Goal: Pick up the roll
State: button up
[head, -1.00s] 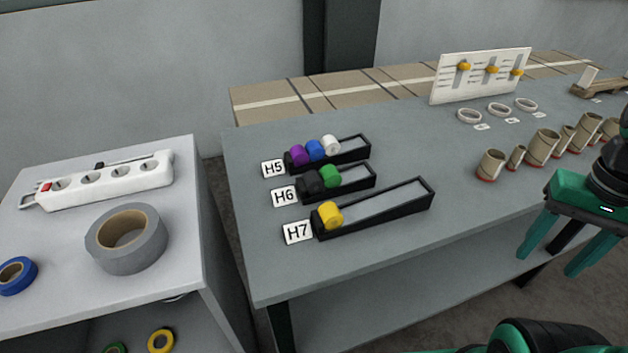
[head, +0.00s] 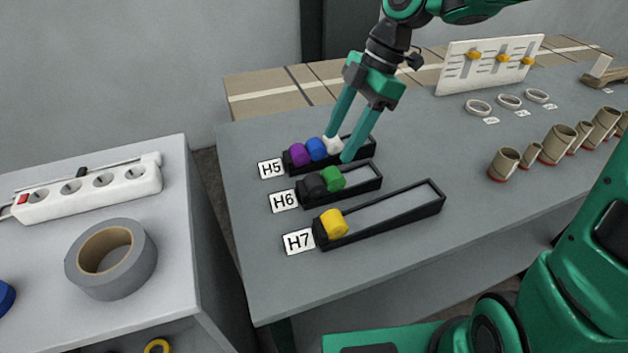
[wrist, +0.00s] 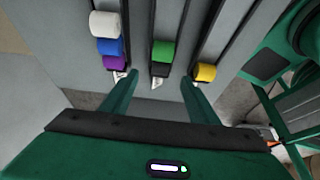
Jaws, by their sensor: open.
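My gripper (head: 341,146) is open and empty, pointing down over the racks. In the head view its fingertips overlap the white roll (head: 332,145) in rack H5 (head: 357,145) and reach toward the green roll (head: 333,178) in rack H6 (head: 364,181). In the wrist view the fingers (wrist: 159,80) lie either side of the H6 lane, with the green roll (wrist: 162,51) ahead between them. H5 also holds a purple roll (head: 299,155) and a blue roll (head: 316,149). Rack H7 (head: 400,215) holds a yellow roll (head: 333,223).
A grey tape roll (head: 112,260) and a white power strip (head: 90,190) are on the left cabinet. Cardboard tubes (head: 505,164), white rings (head: 509,102) and a slider panel (head: 490,64) stand on the right. Bare tabletop (head: 440,150) lies right of the racks.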

aim_at(317, 177)
jog(key=x, duration=0.4)
jog(key=shift+s+a, duration=0.1)
jog(key=shift+a, duration=0.3)
jog(key=shift+x, duration=3.1)
jog(key=shift+a, duration=0.15)
jog(key=shift+c, duration=0.6)
jog(key=shift+r, duration=0.1)
jog(key=c, duration=1)
